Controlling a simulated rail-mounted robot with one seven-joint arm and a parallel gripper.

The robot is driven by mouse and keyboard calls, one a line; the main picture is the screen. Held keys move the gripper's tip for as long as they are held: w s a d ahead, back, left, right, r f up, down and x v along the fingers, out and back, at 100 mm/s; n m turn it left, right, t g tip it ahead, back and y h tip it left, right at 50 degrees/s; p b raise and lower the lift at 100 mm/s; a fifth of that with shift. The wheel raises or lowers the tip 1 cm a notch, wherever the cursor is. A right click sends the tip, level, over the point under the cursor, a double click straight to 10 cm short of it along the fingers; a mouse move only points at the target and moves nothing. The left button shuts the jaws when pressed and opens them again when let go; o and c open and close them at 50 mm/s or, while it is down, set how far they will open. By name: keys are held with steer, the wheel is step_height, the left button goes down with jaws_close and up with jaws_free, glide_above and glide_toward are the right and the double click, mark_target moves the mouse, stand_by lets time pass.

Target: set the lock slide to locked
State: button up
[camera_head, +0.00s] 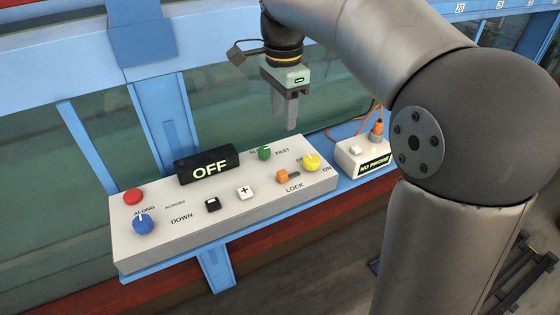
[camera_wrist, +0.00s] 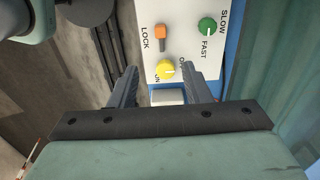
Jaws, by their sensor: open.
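The lock slide is an orange block (camera_head: 282,176) above the word LOCK on the white control panel (camera_head: 215,205). It sits at the left end of its short slot in the head view, with grey slot showing to its right. In the wrist view the orange slide (camera_wrist: 160,32) is near the top, beside the word LOCK. My gripper (camera_head: 285,122) hangs above the right part of the panel, apart from the slide. In the wrist view my gripper (camera_wrist: 163,76) has its fingers spread with nothing held between them.
A yellow knob (camera_head: 311,162) is close right of the slide, a green knob (camera_head: 264,153) behind it. The panel also has a black OFF display (camera_head: 207,165), a red button (camera_head: 133,196), a blue knob (camera_head: 143,224).

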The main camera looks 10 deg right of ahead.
mark_target(282, 172)
step_height(282, 172, down, 17)
steer(key=shift+f, duration=0.1)
stand_by(0.4)
jaws_close()
